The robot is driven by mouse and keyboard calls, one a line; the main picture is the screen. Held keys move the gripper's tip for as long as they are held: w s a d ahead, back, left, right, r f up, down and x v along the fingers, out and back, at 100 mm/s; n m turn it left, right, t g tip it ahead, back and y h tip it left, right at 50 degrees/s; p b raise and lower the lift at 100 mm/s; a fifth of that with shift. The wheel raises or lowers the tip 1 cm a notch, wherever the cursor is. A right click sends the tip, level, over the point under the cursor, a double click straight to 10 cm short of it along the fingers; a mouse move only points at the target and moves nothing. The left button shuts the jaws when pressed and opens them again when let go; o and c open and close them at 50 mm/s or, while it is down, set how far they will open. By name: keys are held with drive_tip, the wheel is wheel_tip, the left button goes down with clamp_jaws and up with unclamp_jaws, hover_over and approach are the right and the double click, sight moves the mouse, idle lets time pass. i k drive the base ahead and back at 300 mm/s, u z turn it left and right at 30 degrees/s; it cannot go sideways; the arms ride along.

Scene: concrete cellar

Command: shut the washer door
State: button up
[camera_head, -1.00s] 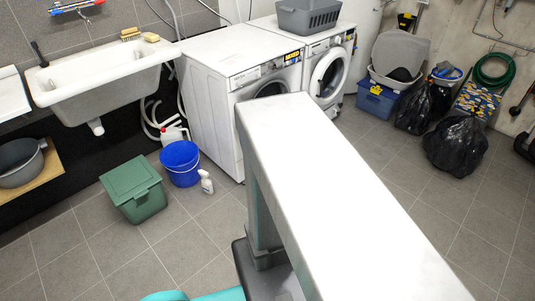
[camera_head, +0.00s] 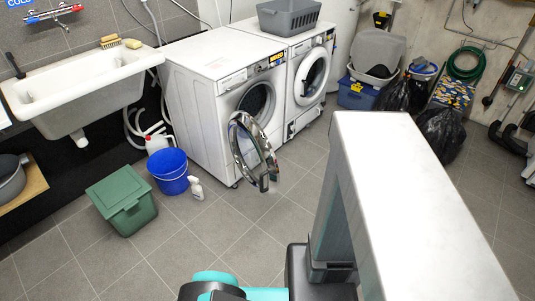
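Two white front-loading machines stand side by side against the back wall. The nearer machine, the washer (camera_head: 205,118), has its round door (camera_head: 254,152) swung wide open, hanging out over the floor with its chrome rim and glass showing. Its dark drum opening (camera_head: 256,100) is exposed. My gripper is not in view. My own white column or arm link fills the right foreground, and teal and black parts of my arm show at the bottom.
A blue bucket (camera_head: 169,171), a white spray bottle (camera_head: 196,188) and a green bin (camera_head: 122,196) stand left of the washer. Black bags (camera_head: 440,133) lie at the right. The tiled floor (camera_head: 245,235) before the door is clear.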

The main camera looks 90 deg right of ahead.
sight(269, 183)
drive_tip(key=u, duration=0.35)
drive_tip(key=k, duration=0.2)
drive_tip(key=z, duration=2)
drive_tip(key=k, duration=0.2)
drive_tip(key=z, duration=1.25)
drive_tip(key=k, duration=0.65)
drive_tip(key=u, duration=0.45)
drive_tip(key=i, duration=1.2)
drive_tip(key=u, duration=0.1)
